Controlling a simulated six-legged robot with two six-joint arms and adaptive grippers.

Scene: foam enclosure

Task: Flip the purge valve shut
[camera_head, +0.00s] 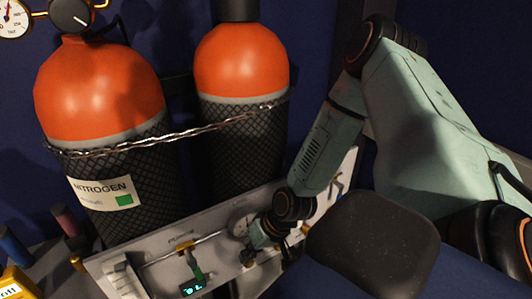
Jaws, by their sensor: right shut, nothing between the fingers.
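The valve panel (118,262) is a pale board at the bottom centre, in front of two gas cylinders. A label that seems to read PURGE sits above a thin pipe (208,238) on it. Below the label, a small valve with a green lever (196,270) hangs down, roughly across the pipe. My right gripper (256,240) is shut and empty at the panel, to the right of the green lever and apart from it. It partly covers the panel near a round gauge (239,222); I cannot tell whether it touches anything there. My left gripper is not in view.
Two orange-topped cylinders, the left (100,92) marked NITROGEN and the right (242,62), stand behind the panel, with a chain (190,131) across them. A small green-lit display (193,288) sits below the lever. A yellow device (17,283) is at bottom left.

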